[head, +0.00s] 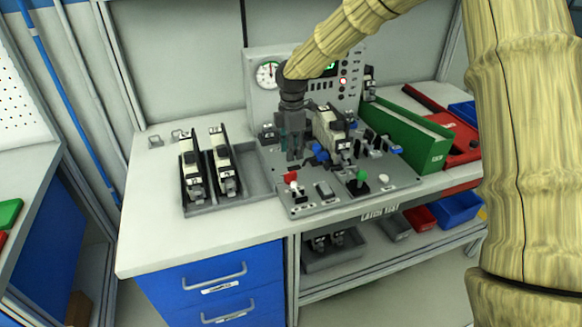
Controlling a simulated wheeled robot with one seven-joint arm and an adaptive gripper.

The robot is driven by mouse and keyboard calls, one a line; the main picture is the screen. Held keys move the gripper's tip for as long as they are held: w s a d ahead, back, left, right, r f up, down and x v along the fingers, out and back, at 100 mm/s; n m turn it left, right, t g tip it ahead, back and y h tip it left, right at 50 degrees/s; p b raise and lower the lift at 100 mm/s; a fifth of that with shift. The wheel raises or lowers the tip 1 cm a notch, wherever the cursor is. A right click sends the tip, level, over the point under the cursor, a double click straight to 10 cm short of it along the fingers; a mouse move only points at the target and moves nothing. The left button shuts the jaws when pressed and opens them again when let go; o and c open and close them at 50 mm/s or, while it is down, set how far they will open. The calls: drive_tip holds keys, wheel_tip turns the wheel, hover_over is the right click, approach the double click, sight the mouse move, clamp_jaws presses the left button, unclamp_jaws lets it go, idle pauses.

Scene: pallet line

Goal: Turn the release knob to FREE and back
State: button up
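The control panel (322,197) lies on the bench with several controls. A red-topped lever (292,178) is at its front left and a green knob (361,182) is at its front right. A blue knob (320,152) stands right of my gripper. I cannot tell which control is the release knob, and no FREE label is legible. My gripper (291,157) points down at the panel's left rear part, behind the red lever. Its fingers look close together, but what lies between them is hidden.
A grey tray (257,182) with two black and cream units stands left of the panel. Another such unit (332,130) is mounted right of my gripper. A gauge console (258,96) stands behind. A green bin (402,133) is on the right. The bench's front left is clear.

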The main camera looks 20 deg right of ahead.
sight(291, 172)
drive_tip(key=f+p, duration=0.1)
drive_tip(key=f, duration=0.5)
drive_tip(key=shift+w, duration=0.2)
drive_tip(key=shift+s+f, duration=0.15)
drive_tip(key=shift+f, duration=1.25)
drive_tip(key=shift+c, duration=0.4)
clamp_jaws()
